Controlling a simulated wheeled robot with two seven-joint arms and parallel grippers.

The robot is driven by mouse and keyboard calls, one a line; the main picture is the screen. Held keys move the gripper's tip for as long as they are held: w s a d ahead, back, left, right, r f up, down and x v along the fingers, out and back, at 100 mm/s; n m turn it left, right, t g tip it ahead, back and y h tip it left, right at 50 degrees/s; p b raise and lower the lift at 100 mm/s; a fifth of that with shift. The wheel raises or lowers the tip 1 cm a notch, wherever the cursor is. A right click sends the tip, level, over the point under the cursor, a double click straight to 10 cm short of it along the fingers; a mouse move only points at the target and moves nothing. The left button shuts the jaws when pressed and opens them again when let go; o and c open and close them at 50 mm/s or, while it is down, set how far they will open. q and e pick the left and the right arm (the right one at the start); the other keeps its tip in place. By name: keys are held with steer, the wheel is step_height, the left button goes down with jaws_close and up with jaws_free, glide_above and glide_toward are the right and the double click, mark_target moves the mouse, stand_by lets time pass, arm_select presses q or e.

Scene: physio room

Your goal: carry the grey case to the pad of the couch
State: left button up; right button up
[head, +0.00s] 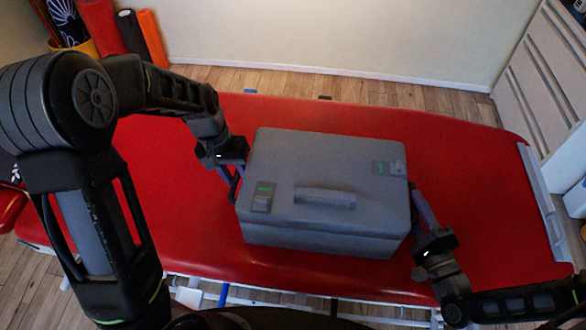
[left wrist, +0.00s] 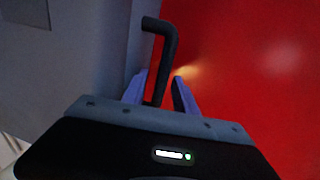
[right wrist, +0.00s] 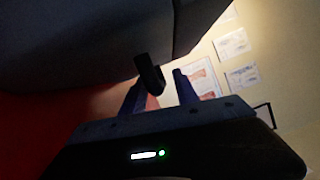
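The grey case (head: 325,167) sits flat on the red pad of the couch (head: 470,170), lid shut, with a top handle and two latches. It also shows in the left wrist view (left wrist: 85,50) and the right wrist view (right wrist: 80,40). My left gripper (head: 232,174) is at its left end, fingers apart with a black side handle (left wrist: 163,55) between them and a gap beside it. My right gripper (head: 421,200) is at its right end, fingers also apart around the other black handle (right wrist: 148,72). The case hides its own underside.
A cream wall bounds the far side, with red and black rolls (head: 103,27) at the back left. The pad is bare left and right of the case.

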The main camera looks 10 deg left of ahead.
arm_select(q)
step_height(320, 180, up, 12)
steer(key=a, duration=0.2)
steer(key=shift+a+f, duration=0.1)
stand_by(0.4)
arm_select(e)
steer(key=v, duration=0.7)
steer(key=shift+s+d+f, duration=0.1)
steer(key=shift+s, duration=0.15)
arm_select(q)
steer(key=shift+s, duration=0.1)
